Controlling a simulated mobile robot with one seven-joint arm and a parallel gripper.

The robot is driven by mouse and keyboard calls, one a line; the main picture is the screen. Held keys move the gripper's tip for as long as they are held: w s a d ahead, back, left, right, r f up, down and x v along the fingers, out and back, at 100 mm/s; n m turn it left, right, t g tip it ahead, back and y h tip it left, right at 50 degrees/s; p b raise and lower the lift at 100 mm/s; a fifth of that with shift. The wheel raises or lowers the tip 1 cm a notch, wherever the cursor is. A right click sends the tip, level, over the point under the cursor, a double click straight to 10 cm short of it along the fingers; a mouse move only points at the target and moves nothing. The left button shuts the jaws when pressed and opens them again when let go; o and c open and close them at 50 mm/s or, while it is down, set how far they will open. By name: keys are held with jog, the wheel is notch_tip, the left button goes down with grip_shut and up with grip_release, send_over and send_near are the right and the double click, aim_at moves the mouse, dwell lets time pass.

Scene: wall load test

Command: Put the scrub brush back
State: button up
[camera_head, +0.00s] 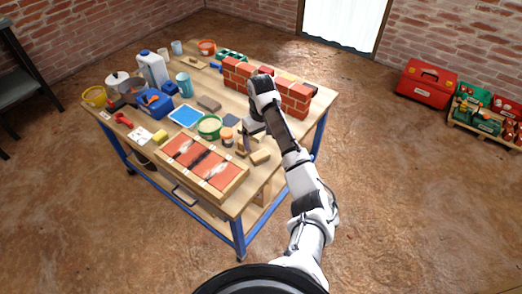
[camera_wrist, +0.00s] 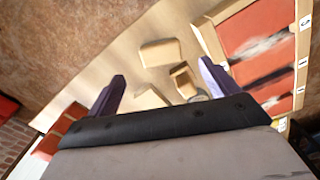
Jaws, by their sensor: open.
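My gripper (camera_head: 247,132) is over the near right part of the workbench (camera_head: 228,208), beside the brick wall. In the wrist view my gripper (camera_wrist: 163,82) has its two purple fingers wide apart, with nothing held between them. Below and beyond the fingers lie a tan wooden block (camera_wrist: 160,53), a smaller wooden piece (camera_wrist: 182,78) with a darker face, and another pale piece (camera_wrist: 150,97) partly hidden by the gripper. The tan block also shows in the head view (camera_head: 260,157). I cannot tell for sure which item is the scrub brush.
A wooden-framed panel (camera_head: 205,163) with red sections lies left of the gripper. A low brick wall (camera_head: 297,98) stands behind it. Red toolbox (camera_head: 427,83) sits on the floor.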

jog(key=shift+r, duration=1.25)
